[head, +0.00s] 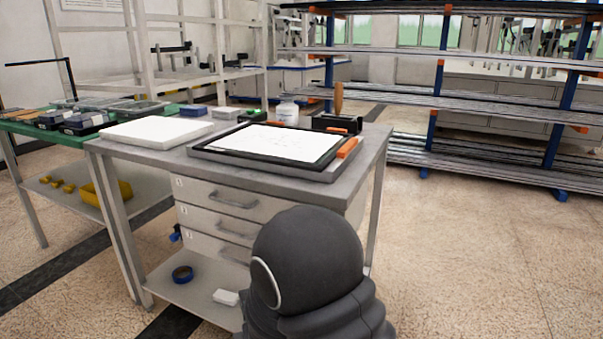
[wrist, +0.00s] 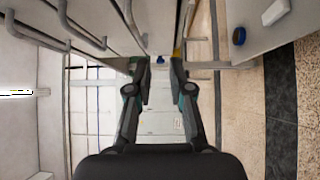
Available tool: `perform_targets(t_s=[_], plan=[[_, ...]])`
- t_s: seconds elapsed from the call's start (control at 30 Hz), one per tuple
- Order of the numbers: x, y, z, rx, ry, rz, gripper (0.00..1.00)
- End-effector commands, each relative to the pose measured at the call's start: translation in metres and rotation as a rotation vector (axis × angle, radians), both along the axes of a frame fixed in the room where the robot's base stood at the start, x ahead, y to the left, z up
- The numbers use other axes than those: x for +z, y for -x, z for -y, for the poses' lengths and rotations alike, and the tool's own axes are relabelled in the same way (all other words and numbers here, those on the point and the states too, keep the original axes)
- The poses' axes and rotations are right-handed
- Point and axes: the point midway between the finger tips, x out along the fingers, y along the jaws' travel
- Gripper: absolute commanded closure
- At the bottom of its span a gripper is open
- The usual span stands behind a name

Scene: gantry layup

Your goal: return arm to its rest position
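My gripper (wrist: 160,88) shows in the wrist view with its two dark fingers spread apart. Nothing is between the fingertips. The wrist view is turned sideways, with the drawers at the top and the floor at the right. In the head view a dark rounded part of my arm (head: 308,250) stands in front of the workbench (head: 374,150), low and near the picture's bottom. My gripper itself is not seen in the head view.
The workbench carries a black-framed white board (head: 275,142), a white slab (head: 157,132), a white jar (head: 287,112) and a wooden-handled tool (head: 339,98). A green table (head: 75,137) adjoins at left. A blue-post rack (head: 432,130) stands behind. Floor at right (head: 480,260) is clear.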

Motion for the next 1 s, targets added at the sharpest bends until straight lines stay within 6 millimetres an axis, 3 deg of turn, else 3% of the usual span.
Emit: perform_targets(t_s=[0.23,0.43,0.67,0.87,1.0], plan=[[-0.088,0.018,-0.003,-0.008,-0.14,-0.51,0.79],[-0.124,0.05,0.007,-0.109,-0.248,-0.887,0.79],[-0.121,0.083,0.039,-0.325,-0.381,-1.223,0.79],[-0.088,0.112,0.083,-0.569,-0.503,-1.426,0.79],[-0.055,0.134,0.121,-0.751,-0.595,-1.516,0.79]])
